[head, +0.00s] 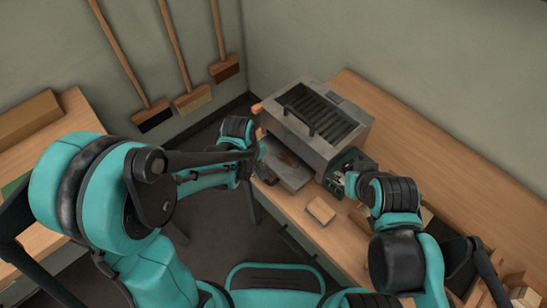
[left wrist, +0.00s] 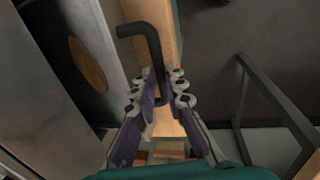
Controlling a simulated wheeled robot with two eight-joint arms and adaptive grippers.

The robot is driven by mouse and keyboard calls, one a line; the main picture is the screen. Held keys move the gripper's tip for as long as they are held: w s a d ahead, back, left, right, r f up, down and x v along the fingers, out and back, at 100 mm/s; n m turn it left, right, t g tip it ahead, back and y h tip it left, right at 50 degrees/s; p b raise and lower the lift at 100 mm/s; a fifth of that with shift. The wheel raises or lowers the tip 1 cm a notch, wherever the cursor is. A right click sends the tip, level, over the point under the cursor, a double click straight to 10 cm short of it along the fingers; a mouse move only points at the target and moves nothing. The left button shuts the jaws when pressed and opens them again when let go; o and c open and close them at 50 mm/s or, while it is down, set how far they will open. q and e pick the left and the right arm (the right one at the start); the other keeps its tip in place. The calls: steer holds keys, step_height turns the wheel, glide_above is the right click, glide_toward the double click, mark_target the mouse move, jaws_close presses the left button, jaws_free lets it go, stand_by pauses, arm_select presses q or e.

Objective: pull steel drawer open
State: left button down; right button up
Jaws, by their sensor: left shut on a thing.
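The steel drawer (head: 292,180) sticks out from the lower front of a grey steel machine (head: 318,152), with a brown patch showing on it. In the left wrist view a steel surface with a round brown patch (left wrist: 88,64) fills the left side. A black bent handle (left wrist: 150,40) runs down between the fingers of my left gripper (left wrist: 164,92), which is shut on it. In the head view my left gripper (head: 260,155) is at the drawer's left edge, its fingertips mostly hidden.
The machine stands on a wooden bench (head: 430,150). A small wooden block (head: 321,210) lies near the bench's front edge. Another wooden table (head: 70,120) is at far left. Dark floor lies between the tables.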

arm_select(q)
steer(key=s+a, duration=0.3)
steer(key=a, duration=0.1)
steer(key=shift+s, duration=0.4)
steer(key=c, duration=1.6)
jaws_free()
steer(key=shift+d, duration=0.1)
steer(key=r, duration=0.4)
steer(key=s+a+r, duration=0.1)
steer(key=r, duration=0.6)
steer(key=shift+s+a+r, duration=0.3)
steer(key=shift+r, duration=0.1)
